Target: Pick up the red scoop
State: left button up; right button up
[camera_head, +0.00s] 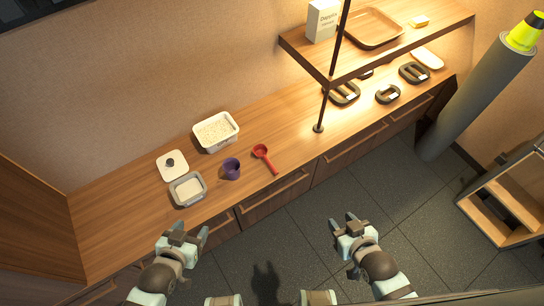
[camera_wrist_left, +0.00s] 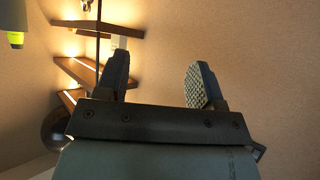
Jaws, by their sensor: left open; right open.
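The red scoop (camera_head: 265,158) lies on the wooden counter (camera_head: 290,137), its bowl toward the wall and its handle pointing to the front edge. A purple cup (camera_head: 231,168) stands just left of it, apart from it. My left gripper (camera_head: 188,231) is open and empty, in front of the counter and left of the scoop. In the left wrist view its two fingers (camera_wrist_left: 158,85) are spread with nothing between them. My right gripper (camera_head: 344,222) is open and empty over the floor, right of and in front of the scoop.
Left of the cup are a tub of pale grains (camera_head: 187,190), a white lid (camera_head: 172,166) and a larger white tub (camera_head: 215,131). A thin dark post (camera_head: 321,110) rises right of the scoop to a shelf (camera_head: 345,63). Counter between scoop and post is clear.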

aim_at(260, 151)
jog(key=i+l+u, duration=0.4)
jog(key=l, duration=0.2)
jog(key=i+l+u, duration=0.2)
jog(key=l+u, duration=0.2)
jog(key=l, duration=0.25)
jog(key=i+l+u, duration=0.2)
jog(key=l, duration=0.2)
jog(key=k+j, duration=0.05)
jog(key=k, duration=0.05)
